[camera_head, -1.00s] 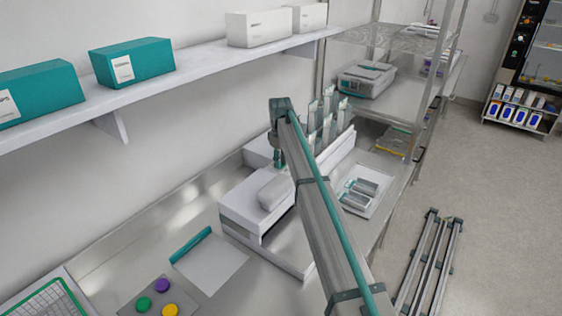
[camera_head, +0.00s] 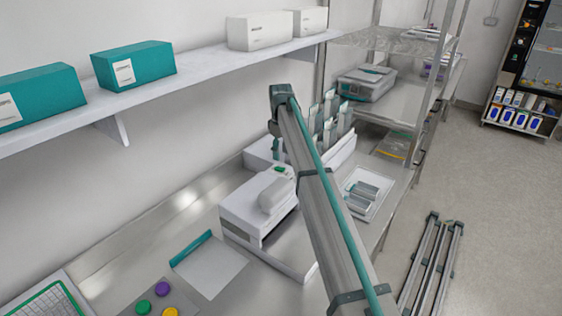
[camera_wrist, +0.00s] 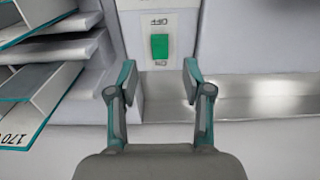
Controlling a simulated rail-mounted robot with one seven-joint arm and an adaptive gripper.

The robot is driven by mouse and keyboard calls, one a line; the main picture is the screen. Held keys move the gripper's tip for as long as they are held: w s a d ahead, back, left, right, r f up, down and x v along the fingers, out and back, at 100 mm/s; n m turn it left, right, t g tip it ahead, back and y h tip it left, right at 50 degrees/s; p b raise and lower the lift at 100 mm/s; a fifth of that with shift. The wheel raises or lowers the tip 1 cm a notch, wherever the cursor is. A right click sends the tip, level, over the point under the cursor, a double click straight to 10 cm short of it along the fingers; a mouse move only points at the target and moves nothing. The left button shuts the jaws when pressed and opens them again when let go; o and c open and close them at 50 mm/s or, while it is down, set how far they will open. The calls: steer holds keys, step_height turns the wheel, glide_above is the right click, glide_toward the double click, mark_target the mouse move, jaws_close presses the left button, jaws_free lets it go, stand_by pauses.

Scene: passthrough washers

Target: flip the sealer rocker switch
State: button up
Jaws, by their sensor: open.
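The green rocker switch (camera_wrist: 159,46) sits in a pale labelled plate in the wrist view, with markings above and below it. I cannot read which way it is set. My gripper (camera_wrist: 158,76) is open and empty, its two fingers apart on either side of and below the switch in the picture, not visibly touching it. In the head view the white sealer (camera_head: 250,208) stands on the steel bench beneath my arm. A small green patch shows at its back right; I cannot tell whether it is the switch. My fingers are mostly hidden in the head view.
A rack of upright pouches (camera_head: 325,122) stands behind my arm; pouches also show at left in the wrist view (camera_wrist: 38,100). A tray of metal items (camera_head: 365,190) lies to the right. A shelf with boxes (camera_head: 133,66) runs above. Coloured buttons (camera_head: 162,289) sit front left.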

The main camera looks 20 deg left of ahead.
step_height(320, 180, up, 6)
stand_by(0.6)
